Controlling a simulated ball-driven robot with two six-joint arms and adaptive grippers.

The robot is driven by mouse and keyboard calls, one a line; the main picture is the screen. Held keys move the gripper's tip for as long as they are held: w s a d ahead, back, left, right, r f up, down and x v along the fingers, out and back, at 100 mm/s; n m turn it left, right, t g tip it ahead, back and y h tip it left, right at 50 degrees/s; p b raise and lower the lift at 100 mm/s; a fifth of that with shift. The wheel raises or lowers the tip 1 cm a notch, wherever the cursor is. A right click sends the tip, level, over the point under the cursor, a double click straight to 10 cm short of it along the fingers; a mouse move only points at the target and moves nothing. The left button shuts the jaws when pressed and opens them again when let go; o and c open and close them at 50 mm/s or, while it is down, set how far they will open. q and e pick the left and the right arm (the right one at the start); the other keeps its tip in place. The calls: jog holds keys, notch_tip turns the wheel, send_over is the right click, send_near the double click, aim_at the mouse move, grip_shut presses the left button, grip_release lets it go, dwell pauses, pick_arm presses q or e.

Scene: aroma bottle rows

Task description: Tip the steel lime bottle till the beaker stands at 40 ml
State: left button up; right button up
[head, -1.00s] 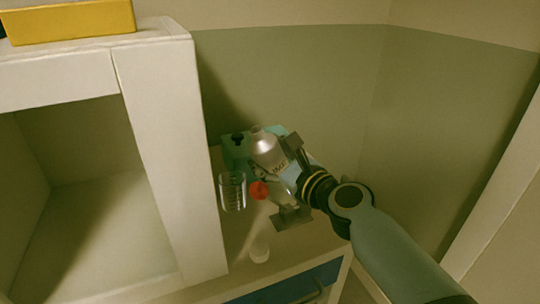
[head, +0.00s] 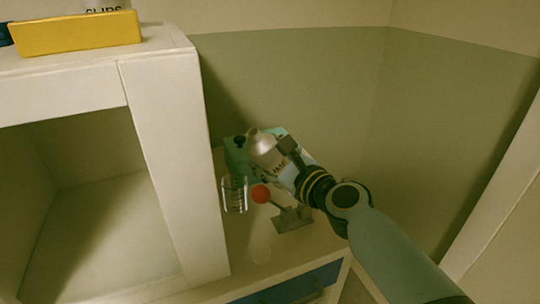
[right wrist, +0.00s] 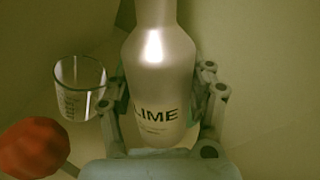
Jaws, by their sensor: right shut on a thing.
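The steel bottle (head: 264,149), marked LIME in the right wrist view (right wrist: 160,75), is held by my right gripper (head: 286,160). The gripper's fingers are closed around its body, one on each side in the right wrist view (right wrist: 163,105). In the head view the bottle leans left, its top up and left of the gripper. The clear beaker (head: 235,195) stands upright below and left of the bottle; it also shows in the right wrist view (right wrist: 80,88). Its marks are too small to read, and I cannot tell its liquid level. My left gripper is not in view.
A green box (head: 235,150) stands behind. A white shelf unit (head: 170,150) rises at left, with a yellow box (head: 75,32) on top. The counter front is mostly clear.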

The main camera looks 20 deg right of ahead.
jog(key=shift+a+r+n+p, duration=0.35)
jog(key=shift+r+n+p, duration=0.4)
jog(key=shift+p, duration=0.25)
dwell(0.4)
jog(key=shift+d+f+n+h, duration=0.1)
jog(key=shift+f+n+h, duration=0.25)
jog(key=shift+n, duration=0.4)
jog(key=shift+d, duration=0.1)
jog(key=shift+d+f+n+g, duration=0.2)
jog(key=shift+n+g, duration=0.1)
jog(key=shift+n, duration=0.4)
jog(key=shift+d+r+n+h+p, duration=0.15)
jog(key=shift+r+n+h+p, duration=0.2)
jog(key=shift+n+p, duration=0.55)
jog(key=shift+d+r+n+h+p, duration=0.2)
jog(key=shift+n+h+p, duration=0.25)
jog(key=shift+p, duration=0.8)
jog(key=shift+a+f+y+b, duration=0.1)
jog(key=shift+y+b, duration=0.15)
jog(key=shift+b, duration=0.05)
jog(key=shift+r+n+p, duration=0.25)
jog(key=shift+p, duration=0.5)
dwell(1.8)
